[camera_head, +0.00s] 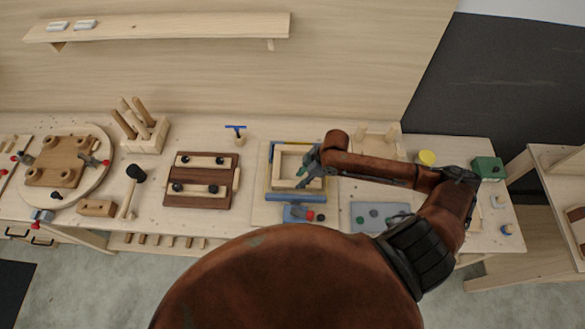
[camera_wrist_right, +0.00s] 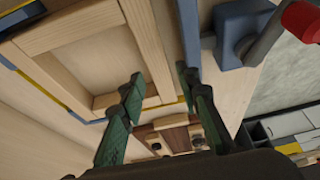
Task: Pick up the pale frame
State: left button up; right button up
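The pale frame (camera_head: 277,166), a rectangle of light wooden bars, lies on the workbench inside a blue and yellow edged fixture. It shows large in the right wrist view (camera_wrist_right: 150,45), with its open middle toward the left. My right gripper (camera_head: 308,176) is at the frame's right side in the head view. In the wrist view its two green fingers (camera_wrist_right: 162,82) are spread, with one frame bar running between them. One fingertip is over the frame's opening, the other by the blue bar outside. Contact cannot be told. My left gripper is not in view.
A blue clamp (camera_head: 297,214) with a red knob stands in front of the fixture. A dark red board (camera_head: 202,197) with pale bars lies left. A grey tray (camera_head: 380,208) and green box (camera_head: 488,168) are right. A wall shelf (camera_head: 160,27) hangs behind.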

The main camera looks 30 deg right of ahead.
aim_at(296, 183)
jog(key=x, duration=0.2)
jog(key=p+x, duration=0.1)
jog(key=x, duration=0.1)
jog(key=shift+w+d+f, duration=0.15)
jog(key=shift+f, duration=0.5)
jog(key=shift+w+f, duration=0.1)
jog(key=shift+f, duration=0.15)
grip_shut()
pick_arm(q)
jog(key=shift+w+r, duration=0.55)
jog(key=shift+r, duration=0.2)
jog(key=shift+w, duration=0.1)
